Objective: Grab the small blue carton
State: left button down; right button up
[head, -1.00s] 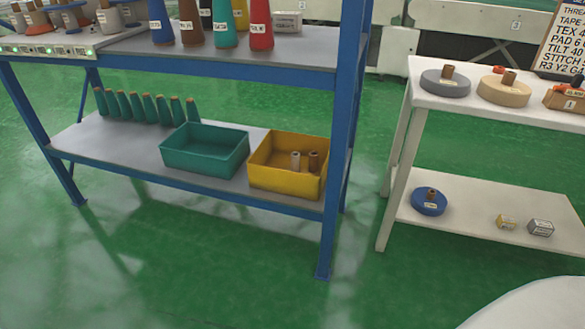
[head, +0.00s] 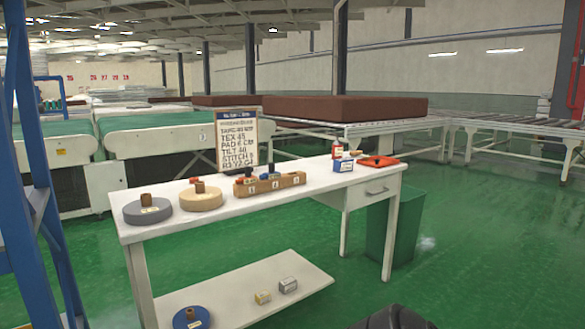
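A small blue carton with a white label (head: 343,165) stands on the white table (head: 230,205), towards its right end. It is next to a small red-and-white bottle (head: 337,150) and an orange-red tray or pad (head: 378,161). Neither of my grippers can be made out in the head view. A dark rounded shape shows at the bottom edge, and I cannot tell what it is.
The table holds a grey disc (head: 147,210), a tan disc (head: 201,198), a wooden block with several pegs (head: 270,185) and a sign board (head: 237,140). A green bin (head: 405,230) stands at right. A blue rack post (head: 20,170) is at left. Green floor at right is clear.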

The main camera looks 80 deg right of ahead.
aim_at(345, 165)
jog(key=z, duration=2.9)
